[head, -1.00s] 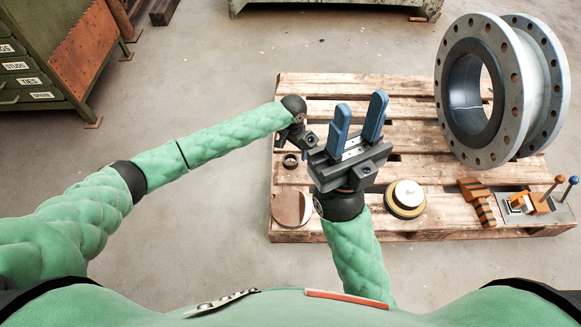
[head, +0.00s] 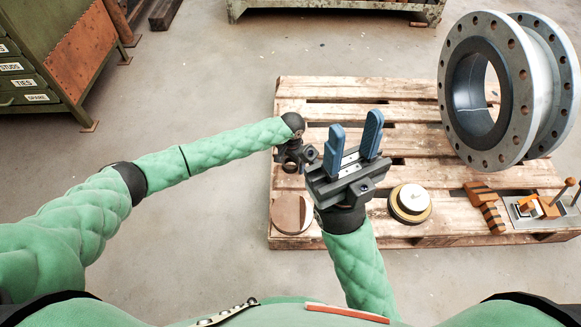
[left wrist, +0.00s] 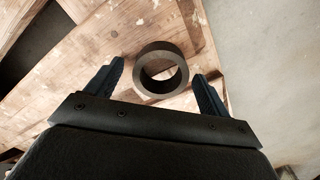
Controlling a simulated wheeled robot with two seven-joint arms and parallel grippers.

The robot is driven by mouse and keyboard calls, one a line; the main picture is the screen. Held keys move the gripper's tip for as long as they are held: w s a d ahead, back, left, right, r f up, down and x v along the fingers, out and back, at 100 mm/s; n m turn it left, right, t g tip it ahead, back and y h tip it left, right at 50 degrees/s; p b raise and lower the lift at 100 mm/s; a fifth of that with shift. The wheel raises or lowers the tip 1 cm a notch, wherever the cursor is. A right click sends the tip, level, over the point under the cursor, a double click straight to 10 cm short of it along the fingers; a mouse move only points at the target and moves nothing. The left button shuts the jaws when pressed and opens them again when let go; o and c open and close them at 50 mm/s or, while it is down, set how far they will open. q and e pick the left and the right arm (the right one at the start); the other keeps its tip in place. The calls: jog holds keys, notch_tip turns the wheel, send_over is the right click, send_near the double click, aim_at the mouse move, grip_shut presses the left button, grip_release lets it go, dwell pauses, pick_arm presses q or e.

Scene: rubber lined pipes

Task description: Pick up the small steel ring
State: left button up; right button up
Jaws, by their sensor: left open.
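The small steel ring (left wrist: 184,72) is a short, dark, thick-walled ring lying on the wooden pallet. In the left wrist view it sits between the two blue fingertips of my left gripper (left wrist: 160,74), with a gap on each side, wider on the left. In the head view my left gripper (head: 292,160) points down over the ring, which is mostly hidden beneath it. My left gripper is open and empty. My right gripper (head: 355,125) is raised above the pallet, blue fingers apart, with nothing between them.
The pallet (head: 330,232) has open gaps between boards. On it are a round brown-and-grey disc (head: 292,213), a yellow-rimmed disc (head: 411,203), a striped block (head: 485,205), a plate with levers (head: 540,207) and a large flanged pipe (head: 490,140). A green cabinet (head: 45,75) stands left.

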pick_arm(q)
jog(key=c, duration=1.1)
